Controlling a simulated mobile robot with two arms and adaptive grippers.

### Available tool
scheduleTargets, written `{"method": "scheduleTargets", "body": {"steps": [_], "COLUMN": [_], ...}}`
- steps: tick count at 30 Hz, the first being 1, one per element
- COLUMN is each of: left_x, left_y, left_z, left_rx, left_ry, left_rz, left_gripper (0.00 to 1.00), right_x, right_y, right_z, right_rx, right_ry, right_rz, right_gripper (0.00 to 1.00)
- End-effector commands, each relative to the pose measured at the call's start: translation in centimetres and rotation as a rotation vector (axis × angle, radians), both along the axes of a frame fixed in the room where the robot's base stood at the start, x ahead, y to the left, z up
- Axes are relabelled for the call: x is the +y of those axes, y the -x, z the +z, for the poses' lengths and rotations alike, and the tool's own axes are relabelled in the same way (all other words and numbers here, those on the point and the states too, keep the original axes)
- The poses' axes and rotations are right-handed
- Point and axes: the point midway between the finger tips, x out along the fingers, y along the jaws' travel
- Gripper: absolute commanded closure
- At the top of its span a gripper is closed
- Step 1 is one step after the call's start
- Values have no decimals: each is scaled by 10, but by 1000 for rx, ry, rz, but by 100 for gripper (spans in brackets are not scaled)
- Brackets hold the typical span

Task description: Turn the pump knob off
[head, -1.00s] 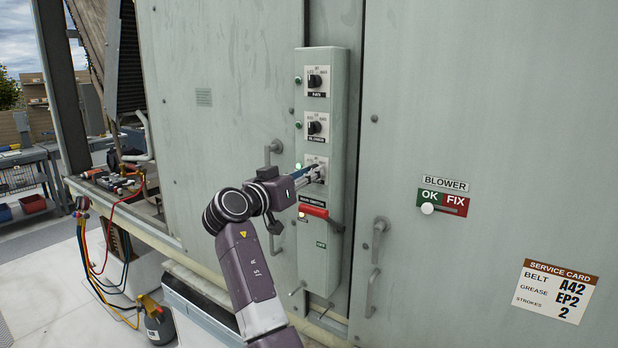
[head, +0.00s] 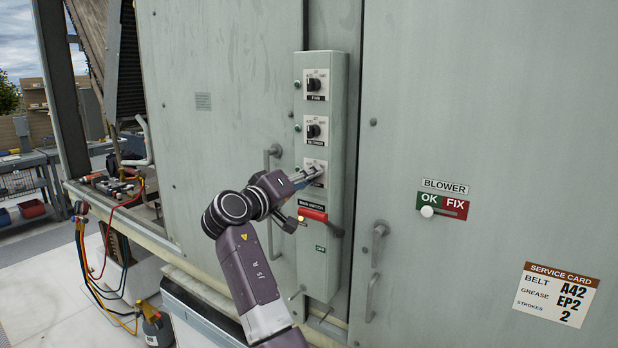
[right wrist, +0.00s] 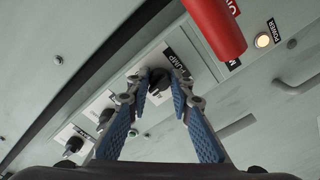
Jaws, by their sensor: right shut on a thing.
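The pump knob (right wrist: 158,80) is a small black rotary knob, the lowest of three on the tall grey switch panel (head: 320,275). Its white plate (head: 316,164) shows in the head view, but the knob there is mostly hidden by my fingers. My right gripper (head: 316,172) is at the knob, above the red main switch handle. In the right wrist view its blue-padded fingers (right wrist: 161,88) are on either side of the knob, shut on it. The knob's exact pointing direction cannot be read. My left gripper is not in view.
The fan knob (head: 314,85) and blower knob (head: 313,130) sit above on the same panel. The red main switch handle (head: 313,214) juts out just below, close to my gripper. A door handle (head: 270,200) stands left of the panel. A blower OK/FIX slider (head: 428,211) is at right.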

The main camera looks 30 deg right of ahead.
Motion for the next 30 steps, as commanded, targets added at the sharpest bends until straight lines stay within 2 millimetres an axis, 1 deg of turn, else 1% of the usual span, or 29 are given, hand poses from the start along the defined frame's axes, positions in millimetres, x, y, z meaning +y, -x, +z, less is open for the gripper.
{"method": "scheduleTargets", "body": {"steps": [1, 14, 15, 19, 20, 27, 30], "left_x": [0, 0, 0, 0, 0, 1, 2], "left_y": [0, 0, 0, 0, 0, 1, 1], "left_z": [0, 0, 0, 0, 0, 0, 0], "left_rx": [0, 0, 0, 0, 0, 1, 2], "left_ry": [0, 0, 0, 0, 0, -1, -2], "left_rz": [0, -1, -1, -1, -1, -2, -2], "left_gripper": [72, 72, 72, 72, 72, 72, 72], "right_x": [0, 0, 0, 0, 0, 0, 5], "right_y": [0, 0, 0, 0, 0, 0, 1], "right_z": [2, 3, 3, 2, 2, 1, 1], "right_rx": [3, 10, 10, 10, 10, 12, 11], "right_ry": [6, 10, 10, 9, 9, 7, 7], "right_rz": [2, 3, 3, 2, 2, 1, 2], "right_gripper": [100, 100, 78, 63, 62, 62, 62]}}
